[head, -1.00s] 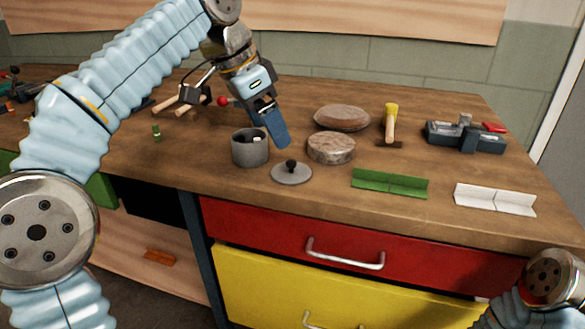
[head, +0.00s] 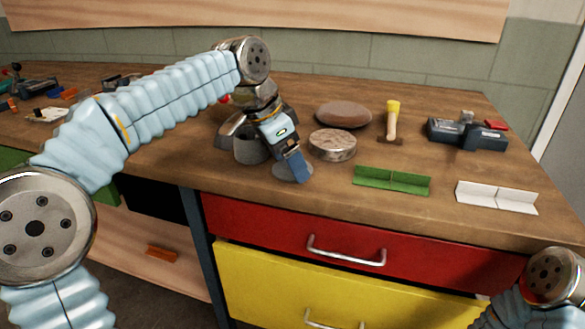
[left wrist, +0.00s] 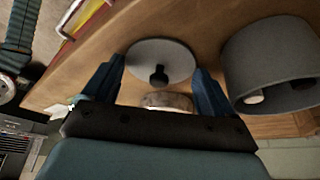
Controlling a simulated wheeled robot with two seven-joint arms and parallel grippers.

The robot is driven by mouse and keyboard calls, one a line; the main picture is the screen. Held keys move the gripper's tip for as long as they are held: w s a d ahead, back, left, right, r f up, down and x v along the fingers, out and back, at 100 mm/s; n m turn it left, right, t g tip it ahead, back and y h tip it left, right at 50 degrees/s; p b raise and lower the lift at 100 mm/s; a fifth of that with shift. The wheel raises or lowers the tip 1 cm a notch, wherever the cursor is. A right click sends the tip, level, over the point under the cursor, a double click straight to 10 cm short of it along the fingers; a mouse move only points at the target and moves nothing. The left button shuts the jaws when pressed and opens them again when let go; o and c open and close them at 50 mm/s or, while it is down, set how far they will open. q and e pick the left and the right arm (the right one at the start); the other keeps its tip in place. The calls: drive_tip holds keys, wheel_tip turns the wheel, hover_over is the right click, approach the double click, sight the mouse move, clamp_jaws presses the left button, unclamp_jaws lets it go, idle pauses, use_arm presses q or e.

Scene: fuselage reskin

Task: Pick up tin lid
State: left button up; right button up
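The tin lid is a flat grey disc with a black knob. It lies on the workbench in the head view (head: 284,173), partly hidden by my left gripper (head: 290,170). In the left wrist view the tin lid (left wrist: 172,58) lies between and just beyond the two blue fingers of my left gripper (left wrist: 160,88), which are open with nothing between them.
A round wooden block (head: 333,144) and a brown oval disc (head: 343,114) lie behind and right of the lid.

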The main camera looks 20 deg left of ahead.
use_arm(q)
drive_tip(key=c, duration=0.4)
